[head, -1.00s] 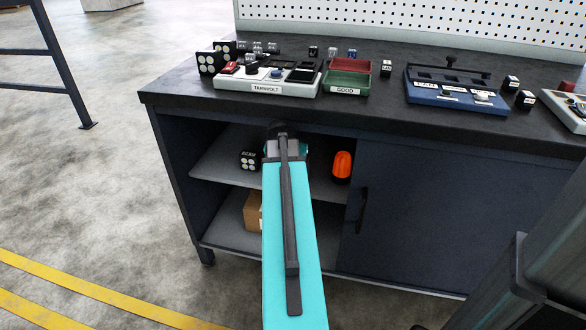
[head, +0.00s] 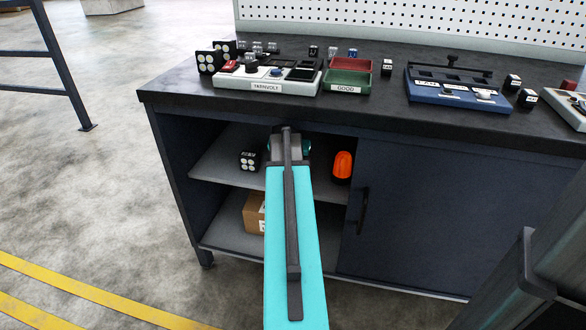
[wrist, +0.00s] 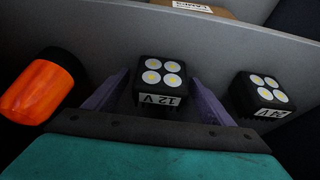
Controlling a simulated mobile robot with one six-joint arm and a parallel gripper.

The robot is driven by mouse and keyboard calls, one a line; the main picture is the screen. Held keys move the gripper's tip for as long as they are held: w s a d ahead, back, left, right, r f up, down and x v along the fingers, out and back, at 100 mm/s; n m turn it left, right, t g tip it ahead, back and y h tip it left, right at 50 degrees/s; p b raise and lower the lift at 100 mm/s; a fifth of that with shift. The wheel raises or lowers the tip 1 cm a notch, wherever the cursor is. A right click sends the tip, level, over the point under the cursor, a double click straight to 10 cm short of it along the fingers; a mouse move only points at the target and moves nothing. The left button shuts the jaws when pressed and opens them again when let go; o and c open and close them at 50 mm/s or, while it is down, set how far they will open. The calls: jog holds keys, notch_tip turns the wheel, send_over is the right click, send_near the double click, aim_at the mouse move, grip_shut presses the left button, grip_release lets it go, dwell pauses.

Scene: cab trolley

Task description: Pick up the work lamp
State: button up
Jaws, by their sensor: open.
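A black work lamp (wrist: 160,83) with four round white-yellow lights and a "12 V" label stands on the cabinet's upper shelf. My gripper (wrist: 158,88) is open, with one purple finger on each side of this lamp; I cannot tell if they touch it. My arm hides this lamp in the head view. A second work lamp (wrist: 262,92), labelled "24 V", stands to the right in the wrist view, outside the fingers. It also shows left of my arm in the head view (head: 249,161). Another similar lamp (head: 210,62) stands on the bench top.
An orange beacon (wrist: 38,88) stands on the same shelf, right of my arm in the head view (head: 342,166). A cardboard box (head: 254,212) is on the lower shelf. The bench top (head: 390,108) overhangs the opening. A sliding door (head: 440,210) closes the right side.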

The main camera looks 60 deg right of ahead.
jog(key=c, duration=1.4)
jog(key=shift+w+r+p, duration=0.1)
jog(key=shift+r+p, duration=0.25)
jog(key=shift+p, duration=0.2)
jog(key=shift+a+r, duration=0.1)
jog(key=s+a, duration=0.1)
jog(key=a, duration=0.1)
jog(key=s+a, duration=0.1)
jog(key=a, duration=0.2)
jog(key=s+a, duration=0.1)
jog(key=a, duration=0.2)
jog(key=shift+a+f+p, duration=0.1)
jog(key=shift+f+p, duration=0.2)
jog(key=shift+f, duration=0.05)
jog(key=shift+a+b, duration=0.15)
jog(key=shift+b, duration=0.55)
